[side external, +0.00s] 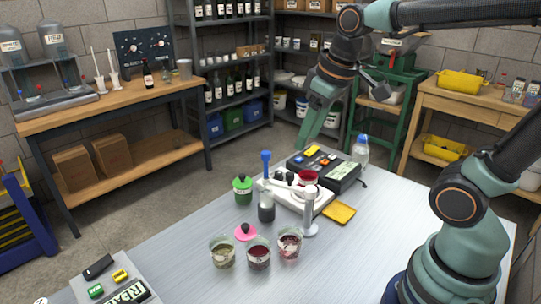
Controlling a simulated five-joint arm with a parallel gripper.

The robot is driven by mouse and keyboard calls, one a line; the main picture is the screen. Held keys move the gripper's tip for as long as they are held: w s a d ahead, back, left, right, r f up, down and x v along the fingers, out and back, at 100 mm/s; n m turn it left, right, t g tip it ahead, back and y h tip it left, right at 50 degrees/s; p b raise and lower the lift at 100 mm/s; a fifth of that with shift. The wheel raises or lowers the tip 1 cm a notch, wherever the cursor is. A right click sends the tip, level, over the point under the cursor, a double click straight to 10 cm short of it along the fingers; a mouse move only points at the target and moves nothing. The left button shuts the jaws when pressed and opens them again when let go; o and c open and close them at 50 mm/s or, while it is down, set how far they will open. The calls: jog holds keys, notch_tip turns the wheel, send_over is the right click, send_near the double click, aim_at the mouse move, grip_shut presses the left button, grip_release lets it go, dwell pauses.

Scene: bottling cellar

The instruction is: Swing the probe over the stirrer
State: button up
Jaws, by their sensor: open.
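What looks like the probe (266,161), a slim upright rod with a blue top, stands over a small vessel with dark contents (266,211). Its lower tip is hard to make out. A grey-white post (310,206) with a round foot stands to its right. The low white unit behind them looks like the stirrer (322,203). A small cup of red liquid (308,177) shows at its right part. My gripper (345,118) is open and empty, its jaws wide apart. It hangs in the air above and behind the stirrer, clear of the probe.
A dark meter box (345,170) sits behind the stirrer, with a clear bottle (361,151) beyond. A yellow pad (340,213) lies right. The table's front middle is bare.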

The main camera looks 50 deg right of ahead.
aim_at(290, 174)
jog(key=w+d+n+g, duration=0.2)
jog(key=w+n+g, duration=0.15)
jog(key=w, duration=0.25)
notch_tip(290, 174, down, 12)
jog(key=shift+s+a+f, duration=0.1)
jog(key=shift+a, duration=0.05)
dwell(0.3)
jog(key=shift+c, duration=0.4)
grip_shut()
dwell(1.0)
